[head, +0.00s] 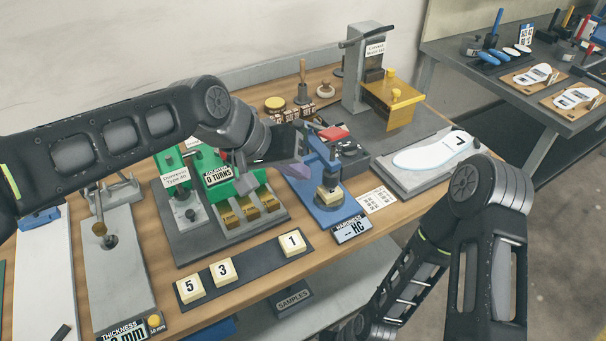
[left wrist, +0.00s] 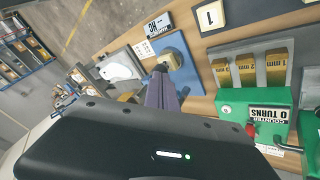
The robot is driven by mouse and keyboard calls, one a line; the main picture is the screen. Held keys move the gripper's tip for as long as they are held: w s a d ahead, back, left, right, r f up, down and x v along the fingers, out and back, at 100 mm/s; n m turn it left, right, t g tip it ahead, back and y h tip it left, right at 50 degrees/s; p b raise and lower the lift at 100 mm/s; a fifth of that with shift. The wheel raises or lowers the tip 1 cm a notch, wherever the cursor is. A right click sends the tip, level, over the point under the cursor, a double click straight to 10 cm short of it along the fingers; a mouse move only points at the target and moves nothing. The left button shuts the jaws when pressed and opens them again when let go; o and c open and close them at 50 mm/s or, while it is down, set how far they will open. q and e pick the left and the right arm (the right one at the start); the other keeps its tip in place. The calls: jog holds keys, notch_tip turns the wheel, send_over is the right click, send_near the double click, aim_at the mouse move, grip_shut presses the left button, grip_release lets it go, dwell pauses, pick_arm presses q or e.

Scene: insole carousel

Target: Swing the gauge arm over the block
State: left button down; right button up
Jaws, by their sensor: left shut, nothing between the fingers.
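My left gripper (head: 298,171) is shut and empty, just left of the gauge. In the left wrist view its purple fingertips (left wrist: 160,72) appear close beside the block; contact cannot be told. My right gripper is out of view.
A green counter (head: 218,176) reading "0 TURNS" stands left of the gauge. Numbered blocks on a dark strip (head: 245,266) lie in front. A grey press (head: 368,65) with a yellow table stands behind, and a white insole (head: 432,150) lies to the right.

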pick_arm(q)
jog(key=s+r, duration=0.1)
jog(key=s+a+r, duration=0.1)
jog(key=r, duration=0.2)
jog(key=shift+s+a, duration=0.4)
